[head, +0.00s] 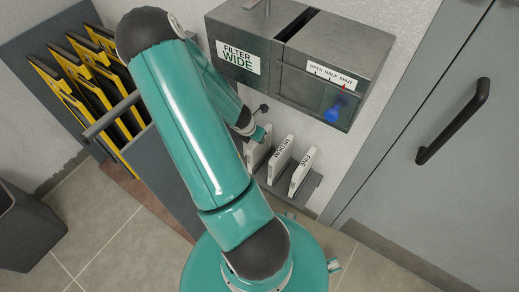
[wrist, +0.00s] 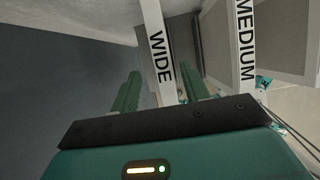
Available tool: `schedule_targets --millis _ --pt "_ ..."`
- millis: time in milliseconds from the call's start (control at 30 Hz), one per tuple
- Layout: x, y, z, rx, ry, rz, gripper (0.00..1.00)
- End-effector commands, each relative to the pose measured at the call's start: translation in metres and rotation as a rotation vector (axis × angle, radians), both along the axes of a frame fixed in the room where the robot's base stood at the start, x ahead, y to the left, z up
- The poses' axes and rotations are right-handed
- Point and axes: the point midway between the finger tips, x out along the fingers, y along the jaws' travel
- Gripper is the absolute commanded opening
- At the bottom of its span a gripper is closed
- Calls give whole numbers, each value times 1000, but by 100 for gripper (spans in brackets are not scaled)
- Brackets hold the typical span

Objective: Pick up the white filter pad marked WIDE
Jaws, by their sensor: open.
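The white filter pad marked WIDE (wrist: 157,45) stands upright in the wrist view, its lettered edge facing the camera. My gripper (wrist: 161,78) is open, with one green finger to the left of the pad and one to the right. I cannot tell whether either finger touches it. In the head view my gripper (head: 257,132) is at the top of the WIDE pad (head: 257,157), which is the leftmost of three pads and partly hidden by my arm and gripper.
The MEDIUM pad (head: 280,161) and FINE pad (head: 302,171) stand to the right on a grey shelf (head: 309,190). Above is a grey filter box (head: 290,50) labelled FILTER WIDE with a blue knob (head: 333,114). Yellow-edged plates (head: 62,90) stand left; a grey door (head: 430,110) is right.

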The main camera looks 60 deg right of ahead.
Motion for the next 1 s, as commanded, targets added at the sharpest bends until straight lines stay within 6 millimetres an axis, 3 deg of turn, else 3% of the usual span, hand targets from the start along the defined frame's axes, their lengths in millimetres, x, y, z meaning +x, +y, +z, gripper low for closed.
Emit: schedule_targets --millis 167,500,1000 --pt "-2 -5 -9 0 2 -2 45" --pt "-9 -21 -46 0 2 -2 45" --pt "-8 -22 -50 0 0 -1 45"
